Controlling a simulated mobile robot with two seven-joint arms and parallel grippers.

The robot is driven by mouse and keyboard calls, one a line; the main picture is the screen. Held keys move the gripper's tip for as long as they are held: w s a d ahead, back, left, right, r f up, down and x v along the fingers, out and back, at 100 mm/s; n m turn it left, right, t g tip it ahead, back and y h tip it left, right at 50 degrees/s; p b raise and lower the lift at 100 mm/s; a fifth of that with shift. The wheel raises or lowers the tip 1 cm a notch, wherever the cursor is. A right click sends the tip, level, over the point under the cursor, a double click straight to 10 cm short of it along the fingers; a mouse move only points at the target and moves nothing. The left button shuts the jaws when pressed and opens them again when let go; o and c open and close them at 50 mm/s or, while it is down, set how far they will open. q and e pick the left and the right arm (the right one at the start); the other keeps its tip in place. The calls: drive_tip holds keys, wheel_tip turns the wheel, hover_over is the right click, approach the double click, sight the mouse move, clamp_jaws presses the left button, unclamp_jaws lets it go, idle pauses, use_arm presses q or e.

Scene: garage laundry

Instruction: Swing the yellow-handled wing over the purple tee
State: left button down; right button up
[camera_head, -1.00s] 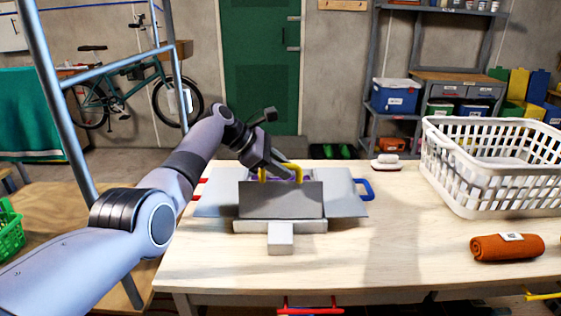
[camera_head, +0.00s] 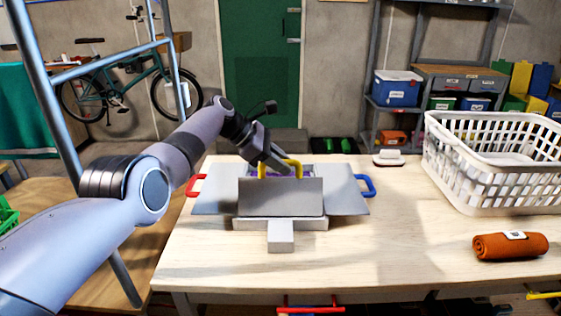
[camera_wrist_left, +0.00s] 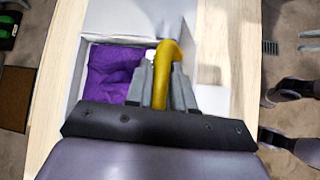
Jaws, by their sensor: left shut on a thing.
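The grey folding board lies on the table, with a red-handled wing (camera_head: 222,199) on the left and a blue-handled wing (camera_head: 346,192) on the right, both spread flat. The yellow-handled wing (camera_head: 281,197) is tilted up, its grey face toward the head camera. The purple tee (camera_wrist_left: 112,72) lies folded on the board's centre, mostly hidden behind the raised wing in the head view. My right gripper is not in view.
A white laundry basket (camera_head: 482,186) stands at the table's right, with a rolled orange towel (camera_head: 510,246) in front of it. A small white-topped item (camera_head: 389,157) sits at the back edge.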

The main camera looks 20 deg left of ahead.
use_arm(q)
drive_tip(key=shift+s+f, duration=0.2)
drive_tip(key=shift+f, duration=0.2)
drive_tip(key=c, duration=1.1)
unclamp_jaws()
drive_tip(key=shift+r, duration=0.15)
drive_tip(key=shift+s+a+r+p, duration=0.1)
drive_tip(key=shift+a+r+p, duration=0.25)
drive_tip(key=shift+p, duration=0.2)
drive_tip(key=shift+s+a+r+p, duration=0.15)
drive_tip(key=shift+a+r+p, duration=0.3)
drive_tip(key=shift+r, duration=0.1)
drive_tip(key=shift+v, duration=2.6)
drive_tip(key=shift+d+r, duration=0.15)
